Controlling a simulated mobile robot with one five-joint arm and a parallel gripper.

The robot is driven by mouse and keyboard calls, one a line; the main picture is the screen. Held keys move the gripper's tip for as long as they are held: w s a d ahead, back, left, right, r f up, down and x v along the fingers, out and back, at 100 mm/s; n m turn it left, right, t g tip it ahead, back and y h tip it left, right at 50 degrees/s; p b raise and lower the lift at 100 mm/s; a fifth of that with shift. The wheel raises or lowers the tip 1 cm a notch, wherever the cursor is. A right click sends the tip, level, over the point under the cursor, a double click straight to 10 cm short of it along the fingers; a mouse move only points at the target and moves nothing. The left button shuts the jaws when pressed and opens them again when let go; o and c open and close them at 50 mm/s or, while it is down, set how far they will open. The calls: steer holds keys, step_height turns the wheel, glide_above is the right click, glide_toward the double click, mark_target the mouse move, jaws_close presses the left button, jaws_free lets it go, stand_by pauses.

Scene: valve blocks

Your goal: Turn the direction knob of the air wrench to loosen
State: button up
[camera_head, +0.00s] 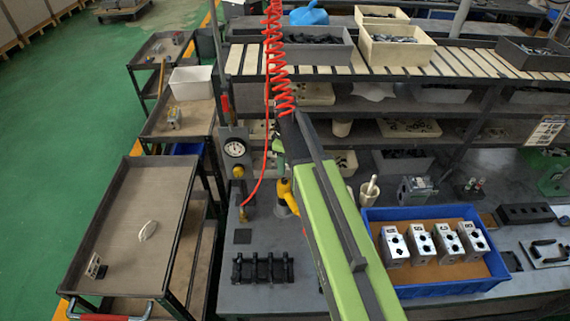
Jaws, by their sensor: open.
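A yellow tool (287,196), which looks like the air wrench, is at the back of the grey workbench, just left of my green arm. My arm covers part of it, and its direction knob is too small or hidden to make out. A red coiled hose (274,55) hangs from above, and a thin red line curves down to a brass fitting (243,214) on the bench. My arm reaches from the bottom right up toward the shelf. My gripper cannot be made out; only the arm shows.
A black fixture (262,268) lies on the bench at left. A pressure gauge (235,148) stands behind. A cart (130,230) is at left; shelves with bins are at the back.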

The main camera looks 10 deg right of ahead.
step_height(320, 180, up, 11)
steer(key=p, duration=0.8)
steer(key=shift+f+p, duration=0.2)
steer(key=shift+p, duration=0.2)
steer(key=shift+w+d, duration=0.1)
steer(key=shift+w, duration=0.05)
steer(key=shift+f, duration=0.1)
